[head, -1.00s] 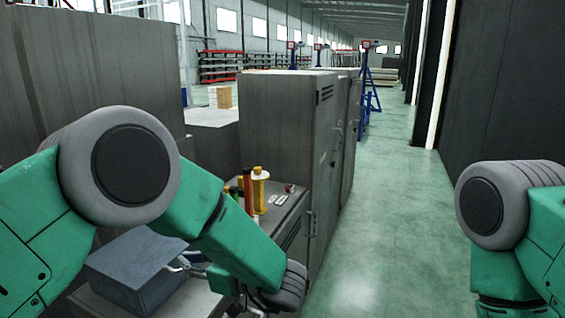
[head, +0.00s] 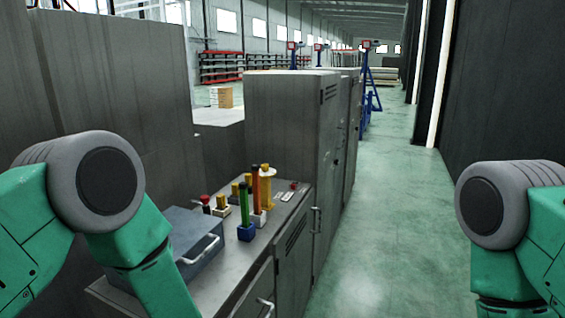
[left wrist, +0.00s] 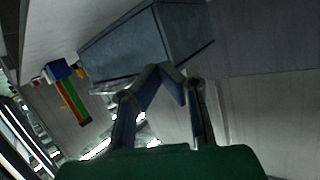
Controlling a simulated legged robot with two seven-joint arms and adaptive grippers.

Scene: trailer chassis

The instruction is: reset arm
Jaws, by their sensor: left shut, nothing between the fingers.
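My left arm (head: 105,205) is bent at the left of the head view, its forearm dropping past the bottom edge. Its gripper is out of the head view. In the left wrist view the left gripper (left wrist: 175,82) is shut and empty, with a blue-grey box (left wrist: 150,42) beyond its fingers. I cannot tell the gap between them. The box (head: 178,232), with a metal handle, sits on the workbench, partly hidden by my forearm. My right arm (head: 505,220) is bent at the right edge, and its gripper is not in view.
On the workbench (head: 225,275) stand a green column (head: 242,196), an orange column (head: 256,188), yellow pieces and a red knob (head: 204,199). Grey cabinets (head: 285,120) stand behind. A clear green floor aisle (head: 395,220) runs to the right, bounded by a dark wall (head: 505,90).

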